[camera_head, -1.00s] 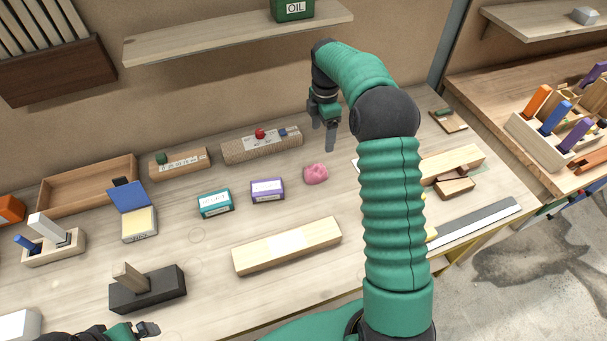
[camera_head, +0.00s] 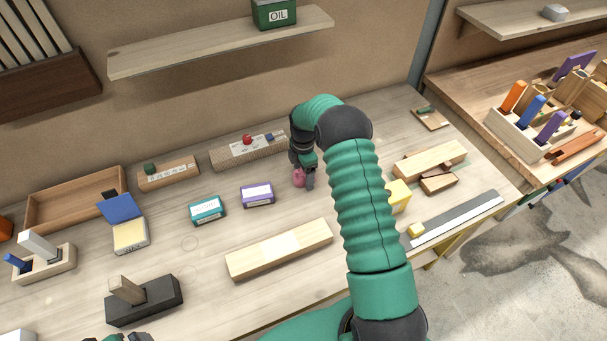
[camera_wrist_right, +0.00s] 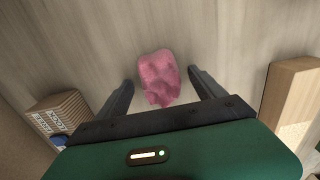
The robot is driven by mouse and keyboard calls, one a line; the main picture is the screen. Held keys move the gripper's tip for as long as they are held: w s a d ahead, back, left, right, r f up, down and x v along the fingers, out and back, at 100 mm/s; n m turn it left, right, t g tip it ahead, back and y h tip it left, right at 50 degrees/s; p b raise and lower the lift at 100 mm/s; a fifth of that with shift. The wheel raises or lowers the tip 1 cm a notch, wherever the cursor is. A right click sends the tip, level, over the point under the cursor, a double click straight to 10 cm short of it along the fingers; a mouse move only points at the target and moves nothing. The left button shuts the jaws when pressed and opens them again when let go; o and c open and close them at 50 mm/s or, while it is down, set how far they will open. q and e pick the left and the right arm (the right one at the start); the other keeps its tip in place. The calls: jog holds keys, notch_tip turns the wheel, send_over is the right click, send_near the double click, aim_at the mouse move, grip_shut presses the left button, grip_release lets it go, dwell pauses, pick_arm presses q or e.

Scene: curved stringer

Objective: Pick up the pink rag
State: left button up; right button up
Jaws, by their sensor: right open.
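The pink rag (camera_head: 298,178) is a small crumpled lump on the workbench, partly hidden by my right gripper in the head view. In the right wrist view the rag (camera_wrist_right: 159,78) lies between and slightly beyond the two open fingertips, with a gap on each side. My right gripper (camera_head: 305,180) points down at the rag and is open and empty; its fingers also show in the right wrist view (camera_wrist_right: 160,80). A part of my left gripper (camera_head: 128,338) shows at the bottom edge of the head view, too cropped to judge.
A purple-and-white box (camera_head: 257,195) and a teal box (camera_head: 207,209) lie left of the rag. A pale wooden block (camera_head: 280,249) lies in front. A wooden block with a red knob (camera_head: 248,150) sits behind left. A yellow box (camera_head: 398,196) stands right, beside my right arm.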

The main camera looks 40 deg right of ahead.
jog(key=shift+d, duration=0.1)
jog(key=c, duration=1.4)
jog(key=shift+r, duration=0.15)
jog(key=shift+c, duration=0.2)
notch_tip(320, 180, up, 10)
jog(key=shift+f+b, duration=0.1)
jog(key=shift+b, duration=0.55)
jog(key=o, duration=0.7)
jog(key=c, duration=0.5)
jog(key=shift+c, duration=0.2)
